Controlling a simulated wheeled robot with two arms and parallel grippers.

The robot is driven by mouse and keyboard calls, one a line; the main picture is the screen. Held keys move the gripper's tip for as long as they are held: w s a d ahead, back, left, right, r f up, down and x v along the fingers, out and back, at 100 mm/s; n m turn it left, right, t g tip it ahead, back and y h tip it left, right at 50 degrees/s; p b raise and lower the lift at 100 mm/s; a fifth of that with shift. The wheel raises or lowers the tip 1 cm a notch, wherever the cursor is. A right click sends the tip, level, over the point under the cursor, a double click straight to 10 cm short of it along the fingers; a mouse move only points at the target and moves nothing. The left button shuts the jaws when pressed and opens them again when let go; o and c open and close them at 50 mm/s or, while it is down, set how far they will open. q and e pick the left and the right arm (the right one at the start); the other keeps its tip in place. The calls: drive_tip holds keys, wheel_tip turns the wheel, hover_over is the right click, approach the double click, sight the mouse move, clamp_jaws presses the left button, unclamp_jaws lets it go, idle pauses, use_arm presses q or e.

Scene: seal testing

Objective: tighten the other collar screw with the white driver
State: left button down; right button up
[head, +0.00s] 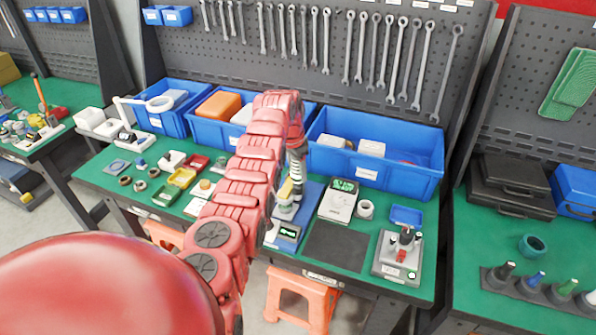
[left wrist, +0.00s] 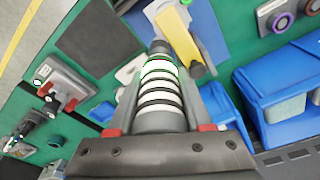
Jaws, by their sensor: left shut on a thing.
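The white driver (left wrist: 160,98), with dark rings around its handle, is between the fingers of my left gripper (left wrist: 167,92), which is shut on it. In the head view the striped handle (head: 299,180) stands nearly upright below my left gripper (head: 297,160). Its lower end is by a yellow-topped piece (head: 286,188) on a blue base (head: 309,199). The left wrist view shows a yellow bar (left wrist: 178,35) just beyond the driver's far end. I cannot make out the collar screws, nor whether the tip touches one. My right gripper is not in view.
A dark mat (head: 335,246) lies in front, and a grey fixture with red knobs (head: 398,262) is at the bench's right. Blue bins (head: 400,178) line the back.

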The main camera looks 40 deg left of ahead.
use_arm(q)
drive_tip(key=shift+r, duration=0.1)
idle(0.5)
drive_tip(key=shift+w+r, duration=0.1)
drive_tip(key=shift+r, duration=0.45)
drive_tip(key=shift+r+b, duration=0.3)
drive_tip(key=shift+r, duration=1.5)
